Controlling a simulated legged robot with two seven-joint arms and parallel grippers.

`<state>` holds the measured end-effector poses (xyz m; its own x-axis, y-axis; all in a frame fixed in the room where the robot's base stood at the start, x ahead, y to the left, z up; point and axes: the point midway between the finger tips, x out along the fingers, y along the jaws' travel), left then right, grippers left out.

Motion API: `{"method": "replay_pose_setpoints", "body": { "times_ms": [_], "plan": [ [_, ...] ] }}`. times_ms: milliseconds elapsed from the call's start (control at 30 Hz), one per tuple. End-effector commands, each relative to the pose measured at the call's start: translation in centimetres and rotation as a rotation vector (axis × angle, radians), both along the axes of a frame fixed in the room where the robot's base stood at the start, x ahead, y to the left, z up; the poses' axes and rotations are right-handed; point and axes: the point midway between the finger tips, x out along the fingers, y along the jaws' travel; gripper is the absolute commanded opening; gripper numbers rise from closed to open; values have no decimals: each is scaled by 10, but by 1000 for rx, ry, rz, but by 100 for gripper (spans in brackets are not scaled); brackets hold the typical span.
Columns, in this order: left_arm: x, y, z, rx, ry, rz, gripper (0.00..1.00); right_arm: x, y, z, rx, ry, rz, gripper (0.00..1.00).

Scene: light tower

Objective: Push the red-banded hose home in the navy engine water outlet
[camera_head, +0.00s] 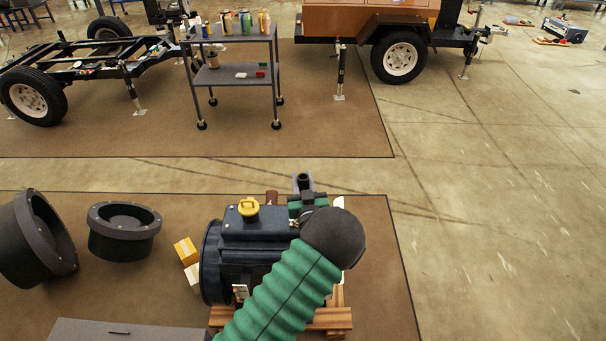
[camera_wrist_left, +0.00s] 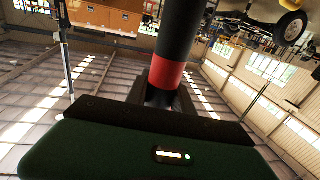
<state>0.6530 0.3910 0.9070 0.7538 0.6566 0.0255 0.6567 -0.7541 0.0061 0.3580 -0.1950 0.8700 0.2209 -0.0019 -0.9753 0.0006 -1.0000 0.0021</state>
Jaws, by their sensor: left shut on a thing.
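The navy engine (camera_head: 245,232) with a yellow cap (camera_head: 248,207) stands on a wooden support in the head view. My left gripper (camera_head: 304,184) is just past the engine's top right corner, beyond my green ribbed sleeve and black wrist. In the left wrist view, the left gripper (camera_wrist_left: 162,100) is shut on the black hose at or beside its red band (camera_wrist_left: 166,74). The black hose (camera_wrist_left: 180,30) extends away from the jaws. The water outlet and the hose's end cannot be made out; my arm hides part of the engine. My right gripper is not in view.
Two dark round flanged parts (camera_head: 124,230) stand on the brown mat, left of the engine. A small yellow box (camera_head: 186,251) lies beside the engine. A grey cart (camera_head: 236,75) and trailers stand behind.

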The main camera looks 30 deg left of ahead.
Motion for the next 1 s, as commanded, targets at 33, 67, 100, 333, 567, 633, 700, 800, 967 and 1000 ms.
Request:
{"method": "replay_pose_setpoints", "body": {
  "times_ms": [33,67,100,333,567,633,700,800,967,1000],
  "plan": [
    [12,13,-7,4,-8,49,0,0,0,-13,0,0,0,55],
    [18,19,-7,6,-7,74,0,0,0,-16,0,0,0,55],
    [24,26,-6,8,-7,101,0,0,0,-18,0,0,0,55],
    [43,41,-4,13,-2,154,0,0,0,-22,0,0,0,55],
    [42,41,-3,13,-2,153,0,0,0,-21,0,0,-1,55],
    [42,41,-3,9,-1,151,0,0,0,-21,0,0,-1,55],
    [41,40,-6,6,1,148,0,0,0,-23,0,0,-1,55],
    [41,40,-13,7,1,148,0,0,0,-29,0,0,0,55],
    [41,40,-29,7,1,148,0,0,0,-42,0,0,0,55],
    [41,40,-33,7,1,148,0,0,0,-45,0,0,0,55]
  ]
}}
